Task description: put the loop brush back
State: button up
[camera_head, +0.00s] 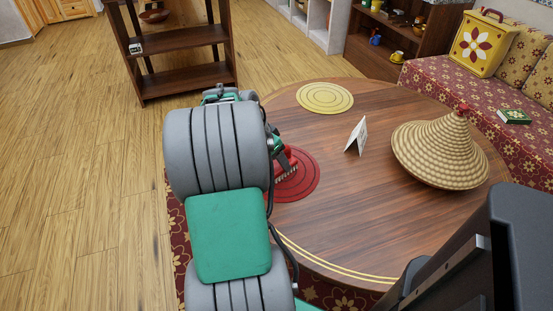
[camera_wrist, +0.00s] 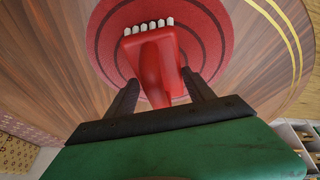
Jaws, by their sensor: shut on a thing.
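The loop brush is red with a row of pale bristles. In the wrist view the brush (camera_wrist: 157,62) lies between the two dark fingers of my gripper (camera_wrist: 160,92), which is shut on it. In the head view the brush (camera_head: 286,163) shows beside my gripper (camera_head: 277,150), partly hidden by my arm. It is over the red round mat (camera_head: 309,181), which has dark rings and also fills the middle of the wrist view (camera_wrist: 215,45). I cannot tell whether the bristles touch the mat.
The round wooden table (camera_head: 370,220) also holds a yellow round mat (camera_head: 325,97), a white folded card (camera_head: 356,136) and a woven cone lid (camera_head: 440,150). A patterned bench (camera_head: 450,88) stands right, a dark shelf (camera_head: 185,79) behind left. The table's middle is clear.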

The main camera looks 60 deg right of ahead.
jog(key=o, duration=1.6)
jog(key=shift+f, duration=0.1)
